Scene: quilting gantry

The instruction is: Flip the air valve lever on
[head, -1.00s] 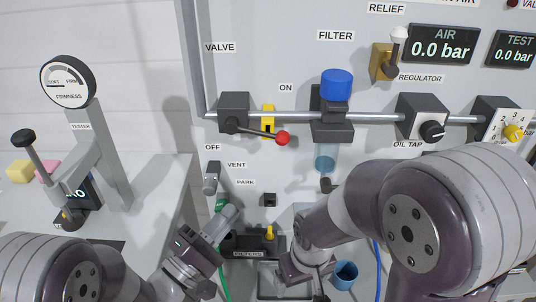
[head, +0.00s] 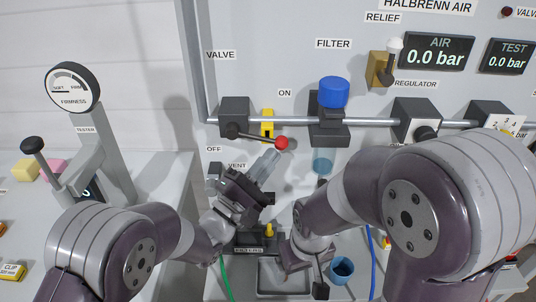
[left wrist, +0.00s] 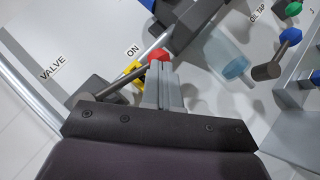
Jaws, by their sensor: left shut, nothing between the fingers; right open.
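The air valve (head: 234,112) is a dark block on the pipe at the left of the panel. Its lever (head: 255,136) points right and slightly down and ends in a red knob (head: 281,142). ON is labelled above the lever, OFF below the valve. My left gripper (head: 274,154) is shut and empty, its fingertips just below the knob. In the left wrist view the fingertips (left wrist: 160,66) are close at the red knob (left wrist: 158,54); contact is unclear. My right gripper (head: 320,290) is low in the middle, partly hidden; its fingers are hard to make out.
A yellow bracket (head: 267,122) sits behind the lever. The blue-capped filter (head: 333,92) is right of the knob. The AIR display (head: 439,51) reads 0.0 bar. A blue cup (head: 341,269) stands near my right gripper. The firmness tester (head: 73,88) is at the left.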

